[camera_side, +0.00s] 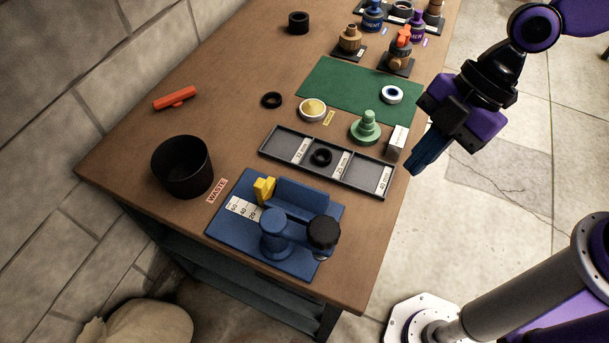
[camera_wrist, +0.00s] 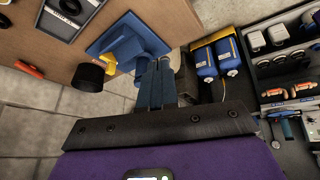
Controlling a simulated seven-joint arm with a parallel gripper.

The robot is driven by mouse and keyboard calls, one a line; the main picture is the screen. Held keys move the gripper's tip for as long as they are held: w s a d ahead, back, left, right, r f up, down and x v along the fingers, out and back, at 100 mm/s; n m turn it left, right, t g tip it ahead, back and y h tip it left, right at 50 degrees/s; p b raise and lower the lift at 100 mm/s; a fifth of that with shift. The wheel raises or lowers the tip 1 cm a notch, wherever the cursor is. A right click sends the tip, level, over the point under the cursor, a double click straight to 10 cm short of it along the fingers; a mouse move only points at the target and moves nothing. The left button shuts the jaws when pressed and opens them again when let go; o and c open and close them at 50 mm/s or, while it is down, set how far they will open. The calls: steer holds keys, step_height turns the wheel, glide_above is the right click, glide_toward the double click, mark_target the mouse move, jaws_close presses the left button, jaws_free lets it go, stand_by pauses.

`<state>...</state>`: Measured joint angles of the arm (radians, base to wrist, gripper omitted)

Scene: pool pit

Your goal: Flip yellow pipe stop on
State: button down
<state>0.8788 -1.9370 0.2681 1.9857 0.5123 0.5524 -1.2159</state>
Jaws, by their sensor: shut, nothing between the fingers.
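The yellow pipe stop (camera_side: 264,189) stands upright on a blue fixture (camera_side: 225,222) near the front of the wooden table, beside a white printed scale. The fixture also carries a blue lever arm with a black round knob (camera_side: 323,232). In the wrist view the blue fixture (camera_wrist: 132,44) shows beyond my fingers, with a bit of yellow (camera_wrist: 110,68) at its lower left. My gripper (camera_side: 418,170) is shut and empty, pointing down off the table's right edge, well apart from the stop. Its blue fingers also show together in the wrist view (camera_wrist: 155,68).
A black waste bin (camera_side: 182,168) stands left of the fixture. A dark divided tray (camera_side: 343,177) with a black ring lies behind it. A green mat (camera_side: 335,88), a green stepped part (camera_side: 366,127) and a white block (camera_side: 397,142) are farther back. An orange piece (camera_side: 174,98) lies at left.

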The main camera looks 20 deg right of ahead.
steer(key=w+a+f+n+t+y, duration=0.1)
steer(key=w+a+f+n+y, duration=0.1)
steer(key=w+a, duration=0.4)
steer(key=a+f+n, duration=0.1)
steer(key=a+n, duration=0.1)
steer(key=a, duration=0.1)
steer(key=shift+w+f, duration=0.15)
steer(key=shift+w, duration=0.2)
glide_toward(264, 197)
steer(key=s+f, duration=0.3)
steer(key=shift+d+f, duration=0.1)
steer(key=shift+d, duration=0.1)
steer(key=shift+w+a+f, duration=0.2)
steer(key=shift+w+a, duration=0.4)
steer(key=shift+a, duration=0.15)
steer(key=shift+w+a, duration=0.9)
steer(key=shift+w+a, duration=2.45)
steer(key=shift+w, duration=0.05)
